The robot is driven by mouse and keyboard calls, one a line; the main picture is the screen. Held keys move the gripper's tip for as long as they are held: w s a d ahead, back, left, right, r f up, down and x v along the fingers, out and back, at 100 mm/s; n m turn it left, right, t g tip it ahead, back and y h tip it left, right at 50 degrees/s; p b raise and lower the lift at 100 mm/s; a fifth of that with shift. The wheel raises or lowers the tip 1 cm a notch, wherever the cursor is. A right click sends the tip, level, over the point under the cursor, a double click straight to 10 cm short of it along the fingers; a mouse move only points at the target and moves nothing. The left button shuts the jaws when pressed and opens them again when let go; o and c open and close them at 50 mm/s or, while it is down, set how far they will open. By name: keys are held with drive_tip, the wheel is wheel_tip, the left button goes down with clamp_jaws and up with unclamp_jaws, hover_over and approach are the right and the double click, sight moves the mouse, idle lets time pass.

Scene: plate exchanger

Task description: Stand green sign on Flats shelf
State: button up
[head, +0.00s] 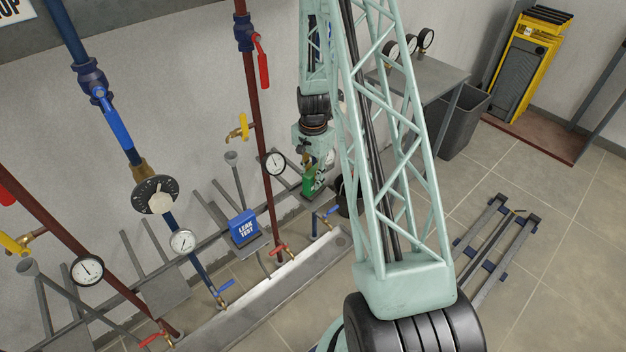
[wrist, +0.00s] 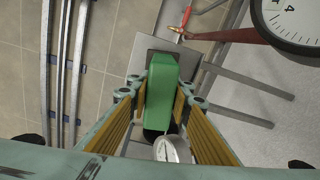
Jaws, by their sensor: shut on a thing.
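The green sign (head: 314,184) is between the fingers of my gripper (head: 312,168) near the wall, just above the pipe rail. In the wrist view the green sign (wrist: 162,76) fills the gap between my two yellow-padded fingers (wrist: 160,92), which are shut on it. A small grey shelf plate (wrist: 145,46) shows beneath and beyond the sign. I cannot tell whether the sign touches this plate. No shelf label is readable, so I cannot tell which shelf is Flats.
A blue LEAK TEST sign (head: 243,227) stands on another small plate to the left. A gauge (head: 275,162) and a red pipe (head: 254,110) are close to my gripper on the left. A bin (head: 462,120) and side table (head: 425,80) are at the right.

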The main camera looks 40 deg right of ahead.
drive_tip(key=shift+f+b, duration=0.3)
drive_tip(key=shift+f, duration=0.25)
idle(0.4)
drive_tip(key=o, duration=1)
drive_tip(key=shift+r, duration=0.15)
drive_tip(key=shift+r, duration=5.85)
